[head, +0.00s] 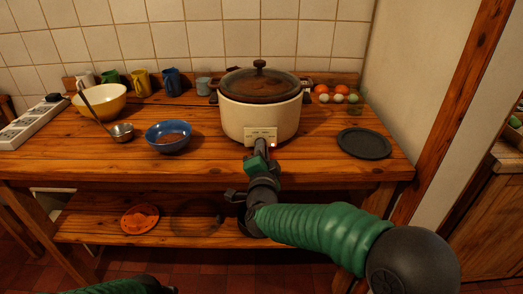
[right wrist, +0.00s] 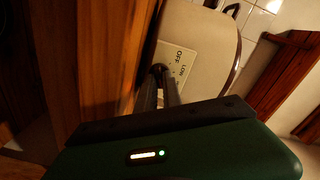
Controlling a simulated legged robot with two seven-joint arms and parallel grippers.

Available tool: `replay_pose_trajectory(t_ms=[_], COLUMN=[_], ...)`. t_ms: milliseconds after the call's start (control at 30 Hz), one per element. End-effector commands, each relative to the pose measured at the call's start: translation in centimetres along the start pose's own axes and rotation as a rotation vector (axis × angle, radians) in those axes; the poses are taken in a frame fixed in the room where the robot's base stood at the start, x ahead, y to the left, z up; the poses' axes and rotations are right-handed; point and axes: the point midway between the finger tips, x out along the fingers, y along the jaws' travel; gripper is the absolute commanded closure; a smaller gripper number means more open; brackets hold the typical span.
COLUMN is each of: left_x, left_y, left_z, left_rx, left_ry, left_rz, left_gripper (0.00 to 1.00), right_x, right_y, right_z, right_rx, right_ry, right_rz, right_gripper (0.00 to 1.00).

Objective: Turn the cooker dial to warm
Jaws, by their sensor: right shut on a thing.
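The cooker (head: 262,115) is a cream pot with a dark lid, standing on the wooden counter. Its pale control panel (head: 260,132) is low on the front. My right gripper (head: 264,147) reaches the panel from the front. In the right wrist view its fingers (right wrist: 160,74) are shut on the dark dial, which they mostly hide. I cannot tell which mark the dial points to. My left gripper is out of view; only a bit of its arm shows.
A blue bowl (head: 168,137), a ladle (head: 121,131) and a yellow bowl (head: 104,103) stand left of the cooker. A dark round plate (head: 364,144) lies to the right, with several eggs and tomatoes behind. Mugs line the back. An orange dish (head: 139,219) is on the lower shelf.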

Motion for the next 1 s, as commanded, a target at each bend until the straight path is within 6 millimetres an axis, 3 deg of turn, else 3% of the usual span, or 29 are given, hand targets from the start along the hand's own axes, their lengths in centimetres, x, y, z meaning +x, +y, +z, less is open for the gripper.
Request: replay_pose_trajectory(t_ms=[67, 100, 233, 667, 767, 1000], left_x=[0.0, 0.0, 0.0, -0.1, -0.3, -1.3], left_y=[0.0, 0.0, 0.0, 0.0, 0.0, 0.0], left_z=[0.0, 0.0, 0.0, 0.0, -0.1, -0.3], left_rx=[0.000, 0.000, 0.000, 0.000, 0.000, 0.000], left_ry=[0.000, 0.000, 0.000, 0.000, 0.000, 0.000], left_rz=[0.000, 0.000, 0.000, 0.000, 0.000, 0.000], left_gripper=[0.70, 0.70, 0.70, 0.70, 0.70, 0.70], right_x=[-0.1, -0.1, -0.1, -0.4, -1.9, -8.6], right_y=[0.5, 0.5, 0.4, 0.1, 0.0, -0.1], right_z=[0.3, 0.3, 0.2, 0.1, 0.1, 0.1], right_rx=[0.000, 0.000, 0.000, -0.001, -0.001, -0.005], right_ry=[-0.007, -0.007, -0.005, -0.002, -0.004, -0.006], right_rz=[0.010, 0.010, 0.007, 0.003, 0.003, 0.002], right_gripper=[1.00, 0.86, 0.69, 0.68, 0.68, 0.68])
